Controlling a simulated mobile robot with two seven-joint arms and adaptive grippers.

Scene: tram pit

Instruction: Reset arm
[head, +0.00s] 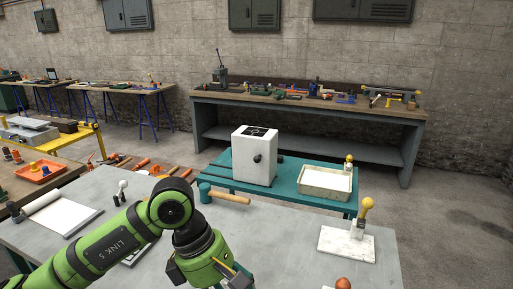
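My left arm, green with black joints, reaches in from the lower left over the grey table (290,225). Its wrist bends down towards the front of the table. My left gripper (235,276) is at the bottom edge of the head view, largely hidden by the wrist and cut off by the frame. I cannot tell whether it is open or holds anything. My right arm and gripper are not in view.
A wooden-handled mallet (226,197) lies near the table's back edge. A white block with a yellow-knobbed tool (346,243) stands at right. Behind, a teal bench (300,202) bears a white box (253,160) and a shallow tray (325,184). Paper (62,214) lies left.

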